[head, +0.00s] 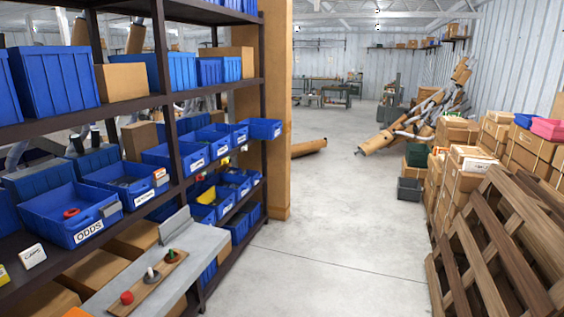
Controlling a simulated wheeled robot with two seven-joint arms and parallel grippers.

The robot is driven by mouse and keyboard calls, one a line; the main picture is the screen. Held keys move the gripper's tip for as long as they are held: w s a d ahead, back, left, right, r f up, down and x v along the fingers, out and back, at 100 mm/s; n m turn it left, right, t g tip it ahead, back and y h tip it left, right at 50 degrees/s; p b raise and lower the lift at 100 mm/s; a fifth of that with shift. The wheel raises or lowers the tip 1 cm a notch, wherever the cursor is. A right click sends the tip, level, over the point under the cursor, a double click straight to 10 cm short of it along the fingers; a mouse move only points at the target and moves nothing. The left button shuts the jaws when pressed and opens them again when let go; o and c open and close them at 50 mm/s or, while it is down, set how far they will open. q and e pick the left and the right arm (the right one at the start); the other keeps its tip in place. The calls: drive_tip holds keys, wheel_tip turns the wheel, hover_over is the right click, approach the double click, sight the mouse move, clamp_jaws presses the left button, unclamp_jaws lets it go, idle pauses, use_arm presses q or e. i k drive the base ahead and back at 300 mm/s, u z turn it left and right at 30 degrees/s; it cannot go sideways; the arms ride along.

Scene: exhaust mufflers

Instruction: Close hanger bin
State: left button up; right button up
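Blue open bins stand in a row on the middle shelf of the dark rack at left. The farthest bin (264,129) juts out past the others at the shelf's far end. Its front label is not visible enough to read, so I cannot confirm that it is the hanger bin. The bin labelled ODDS (68,236) is nearest and holds a red ring. A second labelled bin (127,186) and a third bin (172,160) stand behind it; their labels are too small to read surely. Neither of my grippers is in view.
A grey bench (190,270) with a wooden peg board (150,284) sticks out low at the rack. Wooden pallets (500,250) and stacked cartons (460,180) line the right side. The concrete floor (330,225) between is clear. A brown tube (308,148) lies beyond the post.

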sight(263, 129)
drive_tip(key=z, duration=0.35)
drive_tip(key=i, duration=3.7)
drive_tip(key=u, duration=0.9)
drive_tip(key=i, duration=1.65)
drive_tip(key=u, duration=0.55)
